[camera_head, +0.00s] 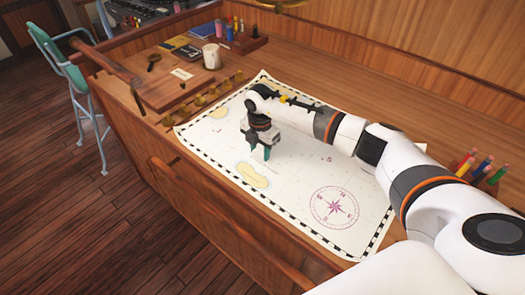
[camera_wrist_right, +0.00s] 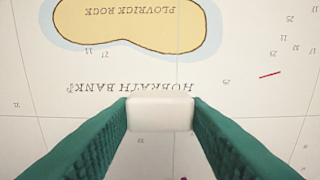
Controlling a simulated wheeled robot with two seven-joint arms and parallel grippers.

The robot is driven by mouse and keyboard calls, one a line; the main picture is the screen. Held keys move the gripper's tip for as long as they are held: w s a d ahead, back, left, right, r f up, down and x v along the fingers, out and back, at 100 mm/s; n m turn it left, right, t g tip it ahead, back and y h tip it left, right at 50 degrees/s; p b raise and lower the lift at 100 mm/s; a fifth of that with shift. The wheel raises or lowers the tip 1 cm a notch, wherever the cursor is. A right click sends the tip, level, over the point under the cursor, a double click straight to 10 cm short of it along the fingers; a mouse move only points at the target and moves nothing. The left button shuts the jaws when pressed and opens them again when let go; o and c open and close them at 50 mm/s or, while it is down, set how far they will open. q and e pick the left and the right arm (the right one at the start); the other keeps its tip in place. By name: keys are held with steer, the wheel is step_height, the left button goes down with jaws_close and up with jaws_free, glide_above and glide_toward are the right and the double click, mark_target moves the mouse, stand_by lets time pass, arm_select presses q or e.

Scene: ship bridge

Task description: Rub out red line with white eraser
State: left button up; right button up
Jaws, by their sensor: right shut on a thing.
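My right gripper (camera_head: 260,156) points down over the sea chart (camera_head: 290,192). In the right wrist view its green fingers (camera_wrist_right: 160,114) are shut on the white eraser (camera_wrist_right: 160,107), one at each end. The eraser is over the chart near the lettering "Horrath Bank"; I cannot tell whether it touches the paper. The short red line (camera_wrist_right: 269,75) lies on the chart to the right of the eraser and higher in the wrist picture, apart from it. I cannot make out the line or the eraser clearly in the head view. My left gripper is not in view.
A yellow island (camera_wrist_right: 130,24) is printed on the chart, and a purple compass rose (camera_head: 334,207) lies nearer its front. Pencils (camera_head: 478,168) stand at the right. A white mug (camera_head: 212,56) and a wooden board (camera_head: 160,85) are at the left. A teal stool (camera_head: 62,70) stands beyond the desk.

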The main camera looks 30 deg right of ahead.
mark_target(249, 154)
steer(key=shift+w+a+f+b, duration=0.15)
steer(key=shift+w+a+b, duration=0.3)
steer(key=shift+w, duration=0.15)
steer(key=shift+w+a+b, duration=0.5)
steer(key=shift+w+b, duration=0.15)
steer(key=shift+b, duration=0.05)
steer(key=shift+w+a, duration=0.2)
steer(key=shift+w, duration=0.05)
steer(key=shift+w+a+b, duration=0.1)
steer(key=shift+b, duration=0.2)
